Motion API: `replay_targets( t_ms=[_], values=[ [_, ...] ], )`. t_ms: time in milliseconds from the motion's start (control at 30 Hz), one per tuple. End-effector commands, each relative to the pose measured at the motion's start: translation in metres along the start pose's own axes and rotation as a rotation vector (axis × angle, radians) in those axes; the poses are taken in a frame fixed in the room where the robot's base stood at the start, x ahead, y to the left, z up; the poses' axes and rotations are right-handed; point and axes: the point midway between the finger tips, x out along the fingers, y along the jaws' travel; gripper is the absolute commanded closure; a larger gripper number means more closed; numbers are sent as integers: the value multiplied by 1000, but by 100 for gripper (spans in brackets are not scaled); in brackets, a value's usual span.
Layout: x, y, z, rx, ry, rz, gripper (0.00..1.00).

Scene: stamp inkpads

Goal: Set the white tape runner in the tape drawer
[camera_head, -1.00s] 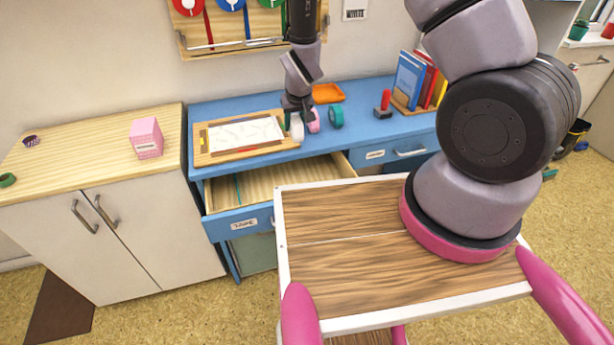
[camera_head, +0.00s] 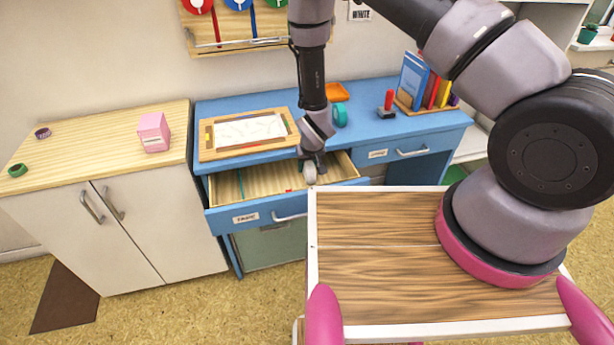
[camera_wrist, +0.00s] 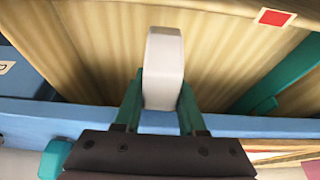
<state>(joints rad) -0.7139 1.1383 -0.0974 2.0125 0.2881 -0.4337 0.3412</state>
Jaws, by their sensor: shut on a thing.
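The white tape runner (camera_head: 310,175) is held at the end of my gripper (camera_head: 312,165), over the right part of the open tape drawer (camera_head: 228,220). In the wrist view the runner (camera_wrist: 163,62) is a pale rounded block, upright between the two teal fingers of my gripper (camera_wrist: 161,98), which are shut on it. The drawer's pale wood floor (camera_wrist: 220,60) lies beyond it. A red square (camera_wrist: 275,18) and a teal strip (camera_wrist: 285,75) show in the drawer at the right. I cannot tell how far the runner is above the floor.
The blue desk (camera_head: 370,130) bears a framed white tray (camera_head: 235,145), a teal tape roll (camera_head: 340,114), an orange tray (camera_head: 337,92), a red-handled stamp (camera_head: 388,103) and a book stand (camera_head: 425,85). A wood-topped cart (camera_head: 380,220) stands close in front. A pink box (camera_head: 153,132) sits on the left cabinet.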

Motion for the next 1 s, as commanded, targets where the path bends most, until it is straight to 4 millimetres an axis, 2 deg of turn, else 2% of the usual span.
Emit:
replay_targets(
  t_ms=[167,400,767,800,833,867,1000],
  values=[
    [11,0,5,0,-1,0,100],
    [40,0,17,0,0,0,100],
    [43,0,18,0,0,0,100],
    [43,0,18,0,1,0,45],
    [43,0,18,0,1,0,34],
    [43,0,18,0,1,0,30],
    [42,0,18,0,0,0,30]
  ],
)
